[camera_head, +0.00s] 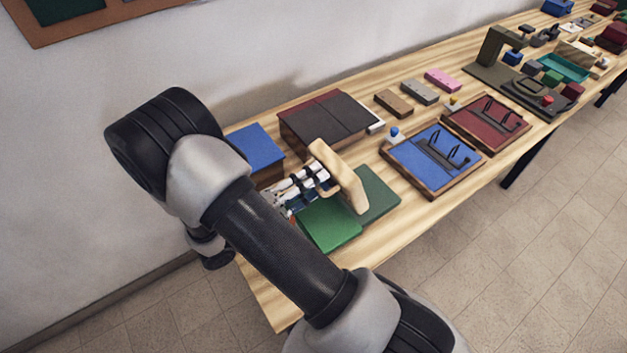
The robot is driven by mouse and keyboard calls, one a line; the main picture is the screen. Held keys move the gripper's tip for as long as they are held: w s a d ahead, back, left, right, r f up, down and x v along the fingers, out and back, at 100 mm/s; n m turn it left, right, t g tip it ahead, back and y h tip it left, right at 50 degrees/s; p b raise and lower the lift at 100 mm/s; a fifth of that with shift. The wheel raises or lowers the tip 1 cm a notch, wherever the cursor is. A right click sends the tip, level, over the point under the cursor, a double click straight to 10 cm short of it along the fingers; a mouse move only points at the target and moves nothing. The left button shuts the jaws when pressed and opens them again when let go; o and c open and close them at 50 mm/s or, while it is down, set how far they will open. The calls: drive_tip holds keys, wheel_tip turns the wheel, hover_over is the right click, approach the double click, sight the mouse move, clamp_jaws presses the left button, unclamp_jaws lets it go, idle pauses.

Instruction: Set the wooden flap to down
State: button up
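The wooden flap (345,178) is a pale wood board near the front left of the table. It stands raised and tilted above a green base, with a bright green part (328,224) on its left and a darker green part (377,194) on its right. My gripper (320,180) is at the flap's left side, close against it. Whether it touches or grips the flap cannot be told. My arm crosses in front and hides part of the gripper and the bright green part's left side.
A blue block (256,142) and a dark box with a maroon strip (330,118) stand behind the gripper. A blue tray (433,160) with black handles and a red tray (487,122) lie to the right. Bare table (405,205) shows right of the green base.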

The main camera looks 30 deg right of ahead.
drive_tip(key=shift+c, duration=0.5)
clamp_jaws()
